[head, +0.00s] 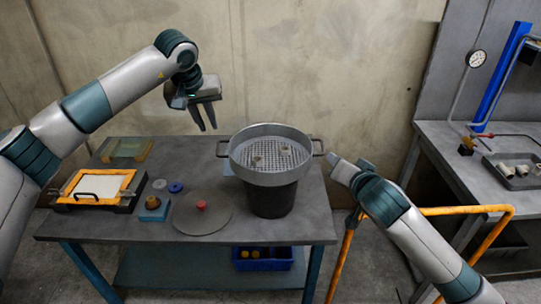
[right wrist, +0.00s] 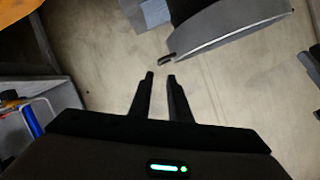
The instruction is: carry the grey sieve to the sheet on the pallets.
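The grey sieve (head: 271,180) is a round pan with a mesh floor and a loop handle on each side. It sits level on a dark bucket on the table, with a few small lumps on its mesh. My left gripper (head: 203,118) hangs open and empty, fingers down, above and left of the sieve. My right gripper (right wrist: 160,76) is open and empty. In the head view it is by the sieve's right handle, its fingers hardly visible. A grey rounded body with a small handle, probably the sieve, shows ahead of its fingertips. I see no sheet on pallets.
The dark bucket (head: 272,204) stands on the grey table (head: 150,228). An orange-framed tray (head: 97,188), a round grey lid (head: 202,213) and small discs lie to its left. A yellow rail (head: 465,211) and a second bench (head: 440,140) are at the right.

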